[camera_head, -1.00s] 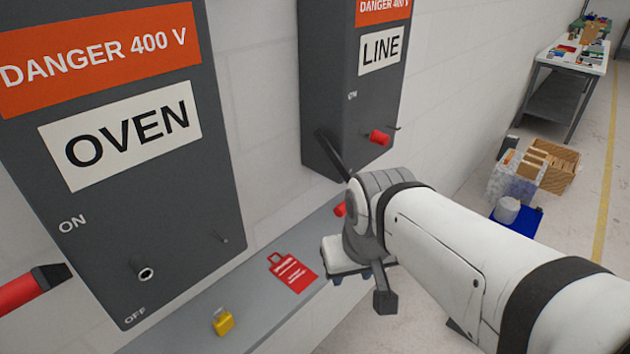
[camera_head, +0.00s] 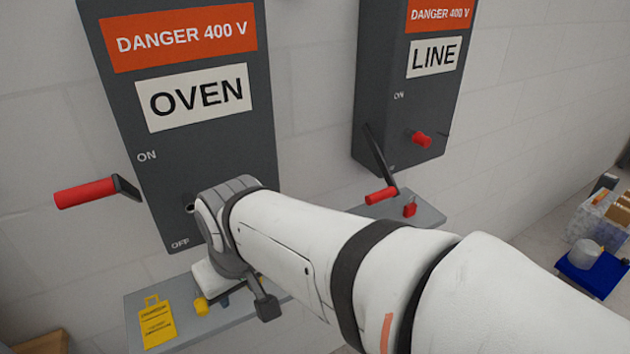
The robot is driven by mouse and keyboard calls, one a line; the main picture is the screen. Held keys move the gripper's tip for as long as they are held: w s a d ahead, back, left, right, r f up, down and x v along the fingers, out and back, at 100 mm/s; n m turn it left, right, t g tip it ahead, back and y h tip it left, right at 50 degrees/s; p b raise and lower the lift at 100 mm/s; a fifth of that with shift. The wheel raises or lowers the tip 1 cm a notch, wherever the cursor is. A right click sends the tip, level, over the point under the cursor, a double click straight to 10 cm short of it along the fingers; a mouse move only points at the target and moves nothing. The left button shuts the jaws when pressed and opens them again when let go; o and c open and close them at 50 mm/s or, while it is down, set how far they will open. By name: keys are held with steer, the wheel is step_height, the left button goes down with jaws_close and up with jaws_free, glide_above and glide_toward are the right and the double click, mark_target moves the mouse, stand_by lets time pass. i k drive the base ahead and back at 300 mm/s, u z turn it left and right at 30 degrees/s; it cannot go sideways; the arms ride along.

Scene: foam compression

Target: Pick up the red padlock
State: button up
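The small red padlock (camera_head: 410,210) sits on the grey shelf (camera_head: 432,215) under the LINE box, just right of that box's red lever grip. My arm reaches in from the lower right. My gripper (camera_head: 222,298) is mostly hidden behind my wrist, low in front of the OVEN box and well left of the red padlock. Its fingers are too covered to tell open from shut. I see nothing held in it.
A yellow padlock (camera_head: 201,306) and a yellow tag (camera_head: 157,322) lie left of my gripper. The OVEN box (camera_head: 175,65) has a red-gripped lever (camera_head: 85,192) sticking out left. The LINE box (camera_head: 405,100) has a lever (camera_head: 381,194) hanging down and a red knob (camera_head: 422,139).

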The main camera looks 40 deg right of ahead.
mark_target(410, 210)
steer(key=u, duration=0.25)
steer(key=k, duration=1.65)
steer(key=z, duration=0.7)
steer(key=i, duration=1.45)
steer(key=z, duration=0.05)
